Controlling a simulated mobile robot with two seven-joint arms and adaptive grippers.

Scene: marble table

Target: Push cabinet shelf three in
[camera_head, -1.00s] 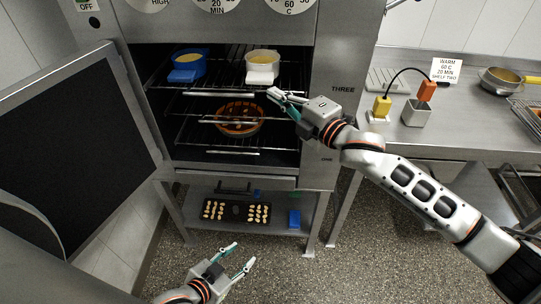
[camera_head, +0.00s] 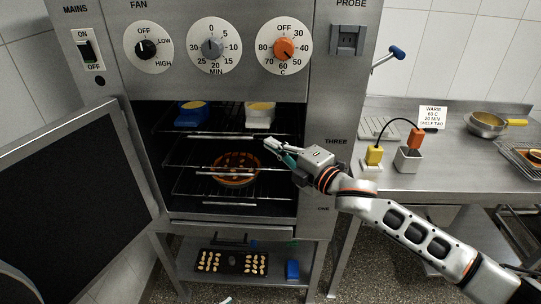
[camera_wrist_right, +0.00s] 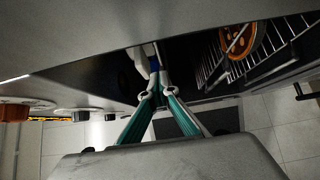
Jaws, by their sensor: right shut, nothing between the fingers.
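Shelf three is the top wire rack (camera_head: 225,135) of the open cabinet, level with the THREE label, in the head view. A blue dish (camera_head: 191,116) and a white dish (camera_head: 260,115) stand on it. My right gripper (camera_head: 270,146) is shut and empty at the right end of the shelf's front, inside the opening. Whether it touches the rack I cannot tell. Its closed fingertips (camera_wrist_right: 150,90) also show in the right wrist view. Only a tip of my left gripper (camera_head: 226,299) shows at the bottom edge of the head view.
The cabinet door (camera_head: 75,200) stands open at left. An orange dish (camera_head: 236,168) is on a lower rack. A tray of pale pieces (camera_head: 231,262) and a blue block (camera_head: 292,269) lie below. A counter (camera_head: 450,160) with a pan (camera_head: 486,124) is at right.

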